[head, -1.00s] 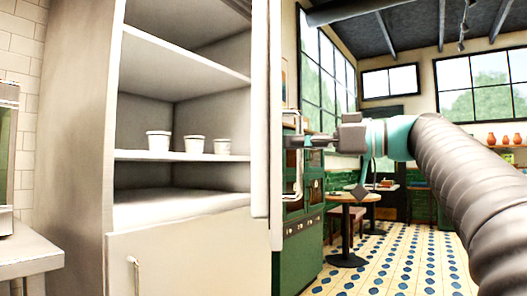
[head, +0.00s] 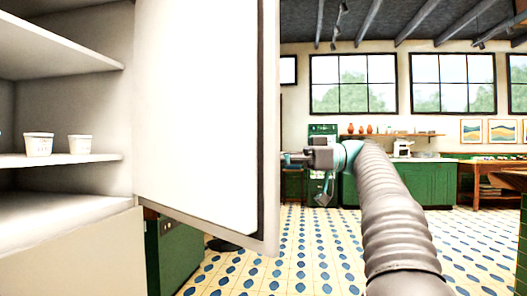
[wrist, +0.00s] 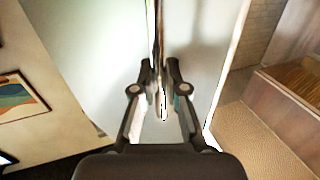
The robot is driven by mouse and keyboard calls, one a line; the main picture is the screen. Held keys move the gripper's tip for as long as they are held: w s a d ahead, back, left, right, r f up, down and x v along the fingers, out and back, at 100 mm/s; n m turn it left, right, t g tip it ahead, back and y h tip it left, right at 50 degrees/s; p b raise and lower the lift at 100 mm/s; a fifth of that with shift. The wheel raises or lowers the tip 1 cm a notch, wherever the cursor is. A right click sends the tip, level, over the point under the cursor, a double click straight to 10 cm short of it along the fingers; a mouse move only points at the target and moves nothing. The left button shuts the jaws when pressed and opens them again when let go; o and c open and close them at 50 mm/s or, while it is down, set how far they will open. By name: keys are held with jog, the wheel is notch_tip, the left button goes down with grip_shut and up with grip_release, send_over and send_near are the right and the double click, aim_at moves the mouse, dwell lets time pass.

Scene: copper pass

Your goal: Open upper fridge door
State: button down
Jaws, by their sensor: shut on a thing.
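The upper fridge door (head: 200,110) stands wide open, its white inner face turned toward me in the head view. The open fridge interior (head: 85,95) shows at the left, with white tubs (head: 38,145) on a shelf. My gripper (head: 287,160) is at the door's free edge, on its outer side, partly hidden by the door. In the wrist view my gripper (wrist: 160,70) is shut on the slim upright door handle (wrist: 157,35), in front of the pale door face (wrist: 100,40). The handle is hidden in the head view.
The lower fridge door (head: 80,255) is shut. A green cabinet (head: 175,250) stands behind the upper door's bottom edge. Open tiled floor (head: 310,255) lies to the right, with green counters (head: 425,183) along the far wall.

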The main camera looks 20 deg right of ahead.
jog(key=shift+w+d+r, duration=0.15)
jog(key=shift+d, duration=0.1)
jog(key=c, duration=1.2)
grip_release()
